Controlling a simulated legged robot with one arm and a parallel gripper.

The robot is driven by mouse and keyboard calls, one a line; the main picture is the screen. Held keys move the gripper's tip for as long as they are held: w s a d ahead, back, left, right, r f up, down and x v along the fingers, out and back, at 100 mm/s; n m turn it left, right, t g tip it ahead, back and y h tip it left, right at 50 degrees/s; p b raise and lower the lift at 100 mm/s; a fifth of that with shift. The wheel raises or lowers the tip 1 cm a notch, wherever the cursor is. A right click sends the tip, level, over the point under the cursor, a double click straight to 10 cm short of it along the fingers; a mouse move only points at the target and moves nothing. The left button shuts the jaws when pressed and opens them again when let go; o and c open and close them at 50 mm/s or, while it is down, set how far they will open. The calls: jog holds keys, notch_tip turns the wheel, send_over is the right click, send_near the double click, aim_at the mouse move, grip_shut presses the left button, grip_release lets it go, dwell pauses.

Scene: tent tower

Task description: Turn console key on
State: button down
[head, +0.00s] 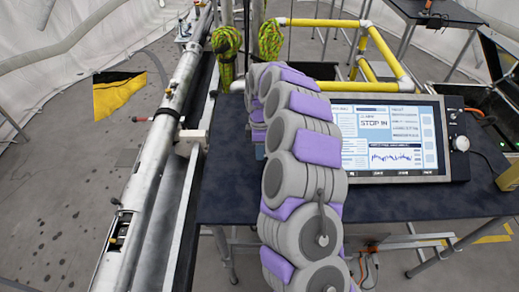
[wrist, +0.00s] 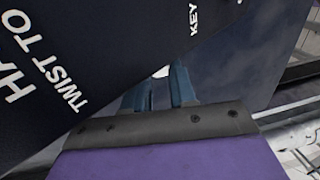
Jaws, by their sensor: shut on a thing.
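The console (head: 400,140) stands on the dark table in the head view, with a lit screen showing "STOP IN". Its dark panel (wrist: 110,45) fills the upper left of the wrist view, with white lettering "TWIST TO" and "KEY". My gripper (wrist: 160,85) has its two blue-grey fingers up against the panel edge, below the "KEY" label. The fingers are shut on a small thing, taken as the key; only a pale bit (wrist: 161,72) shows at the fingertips. Its turn angle cannot be seen.
The dark table (head: 420,205) has bare room in front of the console. A long metal tube (head: 150,170) on a rail runs along the left. Yellow pipes (head: 385,50) and green rope coils (head: 226,45) stand behind. A black case (head: 495,100) is at right.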

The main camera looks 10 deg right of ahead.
jog(key=shift+d+r+t, duration=0.1)
jog(key=shift+t, duration=0.2)
jog(key=shift+s+t+p, duration=0.2)
jog(key=shift+t+p, duration=0.15)
jog(key=shift+t, duration=0.05)
jog(key=c, duration=1.4)
grip_release()
jog(key=o, duration=0.5)
jog(key=shift+d, duration=0.2)
jog(key=shift+a, duration=0.1)
